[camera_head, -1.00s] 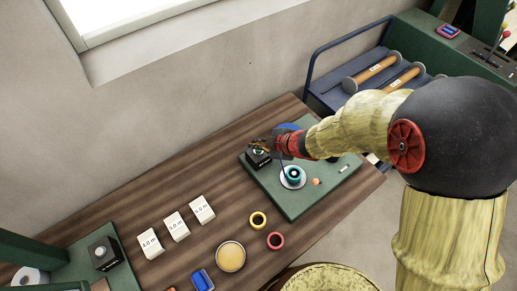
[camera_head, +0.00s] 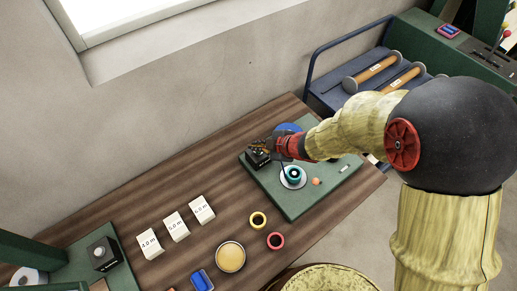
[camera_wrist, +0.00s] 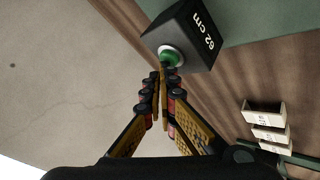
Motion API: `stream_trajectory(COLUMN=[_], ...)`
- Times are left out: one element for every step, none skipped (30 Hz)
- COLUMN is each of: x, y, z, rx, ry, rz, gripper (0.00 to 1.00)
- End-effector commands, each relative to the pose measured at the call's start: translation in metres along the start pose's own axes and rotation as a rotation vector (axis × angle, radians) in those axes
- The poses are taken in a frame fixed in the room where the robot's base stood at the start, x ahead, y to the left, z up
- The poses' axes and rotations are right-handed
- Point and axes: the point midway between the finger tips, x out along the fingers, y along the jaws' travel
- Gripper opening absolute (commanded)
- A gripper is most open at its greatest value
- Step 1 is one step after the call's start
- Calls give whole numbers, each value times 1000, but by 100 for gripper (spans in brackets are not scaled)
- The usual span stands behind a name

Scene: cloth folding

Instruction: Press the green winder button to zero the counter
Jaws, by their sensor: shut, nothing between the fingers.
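The winder's counter is a small black box (camera_head: 256,162) at the left corner of the green board (camera_head: 308,205). In the wrist view the box (camera_wrist: 200,48) reads "62 cm" on one face, and a round green button (camera_wrist: 168,57) with a pale rim sits on another face. My gripper (camera_head: 262,147) is over the box in the head view, hiding the button there. In the wrist view my gripper (camera_wrist: 161,75) is shut and empty, with its fingertips at the lower edge of the button. I cannot tell whether they touch it.
A teal spool (camera_head: 292,174) on a white disc and an orange knob (camera_head: 315,181) sit on the green board. The wall (camera_head: 200,90) rises behind.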

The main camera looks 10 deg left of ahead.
Motion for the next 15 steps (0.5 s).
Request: stream_trajectory(x=[1, 1, 1, 1, 2, 2, 2, 2, 3, 3, 3, 4, 4, 4, 4], y=[0, -1, -1, -1, -1, -1, -2, -2, -2, -2, -2, -3, -3, -3, -3], z=[0, 1, 1, 1, 1, 1, 2, 2, 2, 2, 2, 3, 3, 3, 3], rx=[0, 0, 0, 0, 0, 0, 0, 0, 0, 0, 0, 0, 0, 0, 0], ry=[0, 0, 0, 0, 0, 0, 0, 0, 0, 0, 0, 0, 0, 0, 0], rz=[0, 0, 0, 0, 0, 0, 0, 0, 0, 0, 0, 0, 0, 0, 0], gripper=[0, 0, 0, 0, 0, 0, 0, 0, 0, 0, 0, 0, 0, 0, 0])
